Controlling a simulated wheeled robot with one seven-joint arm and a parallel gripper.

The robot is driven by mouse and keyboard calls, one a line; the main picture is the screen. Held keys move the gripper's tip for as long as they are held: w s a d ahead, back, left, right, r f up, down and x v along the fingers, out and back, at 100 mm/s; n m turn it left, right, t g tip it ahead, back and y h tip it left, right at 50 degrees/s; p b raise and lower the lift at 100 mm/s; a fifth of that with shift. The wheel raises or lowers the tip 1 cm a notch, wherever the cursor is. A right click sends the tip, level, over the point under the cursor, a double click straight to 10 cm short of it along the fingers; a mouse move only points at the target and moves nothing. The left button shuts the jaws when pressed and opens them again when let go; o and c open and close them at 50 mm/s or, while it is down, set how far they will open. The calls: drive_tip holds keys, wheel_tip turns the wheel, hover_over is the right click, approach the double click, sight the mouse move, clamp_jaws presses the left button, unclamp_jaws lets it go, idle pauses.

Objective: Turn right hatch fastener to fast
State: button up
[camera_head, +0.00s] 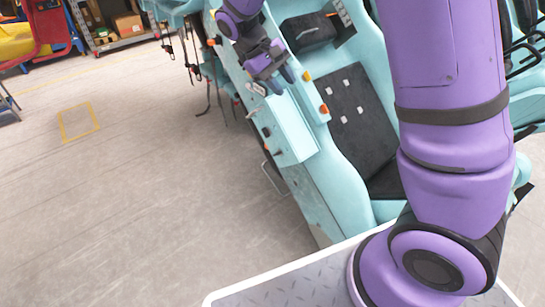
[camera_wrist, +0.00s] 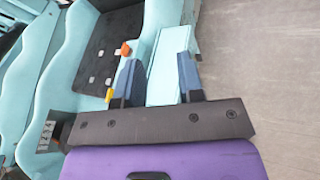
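My gripper (camera_head: 281,80) is open, with its two blue-grey fingers apart and nothing visible between them. It is over the upper end of a light teal box-like panel (camera_head: 287,120) on the side of the train car. In the wrist view the fingers (camera_wrist: 158,65) stand either side of the teal panel (camera_wrist: 168,76); contact cannot be told. An orange knob (camera_head: 324,109) sits on the ledge beside the panel and shows left of the fingers in the wrist view (camera_wrist: 126,48). A yellow-orange knob (camera_head: 307,76) is nearer the gripper. Which one is the right hatch fastener is unclear.
The teal car has a black seat pad (camera_head: 362,120) right of the panel. Dark straps (camera_head: 192,65) hang from the car's far side. The grey floor (camera_head: 140,190) left of the car is open. A cart with boxes (camera_head: 112,22) stands at the back.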

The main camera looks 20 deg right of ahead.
drive_tip(key=w+a+f+n+g+h, duration=0.1)
drive_tip(key=w+a+f+h, duration=0.2)
drive_tip(key=f, duration=0.5)
drive_tip(key=w+a+f+n+h, duration=0.1)
drive_tip(key=w+a+f+h, duration=0.25)
drive_tip(key=f, duration=0.45)
drive_tip(key=n+t+h, duration=0.5)
drive_tip(key=t+h, duration=0.1)
drive_tip(key=h, duration=0.3)
approach(275, 155)
drive_tip(key=x, duration=0.9)
clamp_jaws()
